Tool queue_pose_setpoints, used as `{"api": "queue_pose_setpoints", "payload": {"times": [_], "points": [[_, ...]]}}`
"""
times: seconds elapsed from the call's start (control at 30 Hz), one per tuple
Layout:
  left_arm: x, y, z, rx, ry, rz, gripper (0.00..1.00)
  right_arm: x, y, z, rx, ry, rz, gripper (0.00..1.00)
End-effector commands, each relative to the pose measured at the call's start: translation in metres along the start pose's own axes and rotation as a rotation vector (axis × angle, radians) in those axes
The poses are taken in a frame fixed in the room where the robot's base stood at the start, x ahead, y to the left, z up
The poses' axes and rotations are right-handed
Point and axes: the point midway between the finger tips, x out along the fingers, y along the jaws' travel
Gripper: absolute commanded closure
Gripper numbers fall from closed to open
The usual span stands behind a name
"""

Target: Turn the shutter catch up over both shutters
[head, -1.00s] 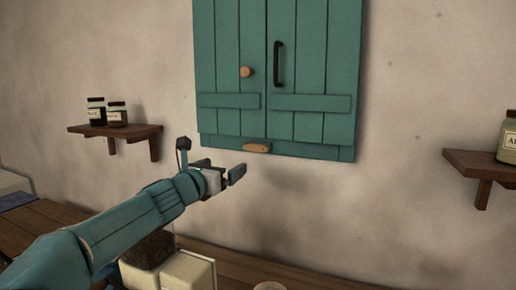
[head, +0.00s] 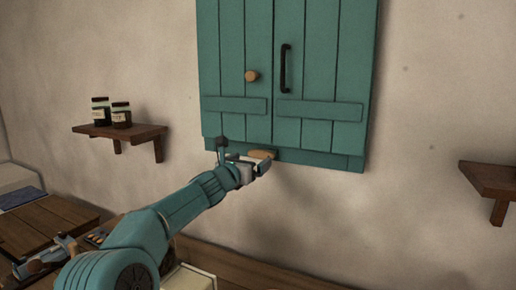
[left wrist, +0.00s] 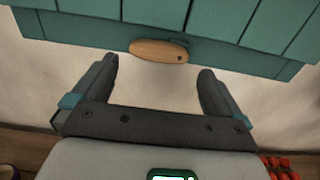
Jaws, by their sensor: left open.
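The two teal shutters, left (head: 232,60) and right (head: 325,65), hang side by side on the wall and look closed. The left one has a round wooden knob (head: 251,76), the right one a black handle (head: 286,68). The wooden catch (head: 262,154) lies about level at the shutters' bottom edge; it also shows in the left wrist view (left wrist: 158,50). My left gripper (head: 245,163) is open, just in front of and below the catch. In the left wrist view its fingers (left wrist: 157,85) are apart, with the catch ahead of the gap, untouched. My right gripper is not in view.
A wooden counter (head: 40,225) runs below. The wall under the shutters is clear.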

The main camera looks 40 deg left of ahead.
Motion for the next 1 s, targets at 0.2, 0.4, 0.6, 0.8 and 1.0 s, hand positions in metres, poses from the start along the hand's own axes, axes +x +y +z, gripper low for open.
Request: {"api": "queue_pose_setpoints", "payload": {"times": [0.2,0.4,0.6,0.8,1.0], "points": [[0.041,-0.001,0.005,0.0,0.003,-0.001,0.0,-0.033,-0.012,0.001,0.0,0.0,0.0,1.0],[0.056,0.0,0.001,0.0,0.001,0.0,0.0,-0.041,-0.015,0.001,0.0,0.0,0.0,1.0],[0.058,0.0,-0.001,0.001,0.001,0.0,0.0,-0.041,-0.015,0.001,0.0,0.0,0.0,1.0],[0.058,0.0,-0.001,0.0,0.001,0.0,0.36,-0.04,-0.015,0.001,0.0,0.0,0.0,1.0],[0.058,-0.001,0.0,0.002,0.0,-0.001,0.68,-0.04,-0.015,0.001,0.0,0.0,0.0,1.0]]}}
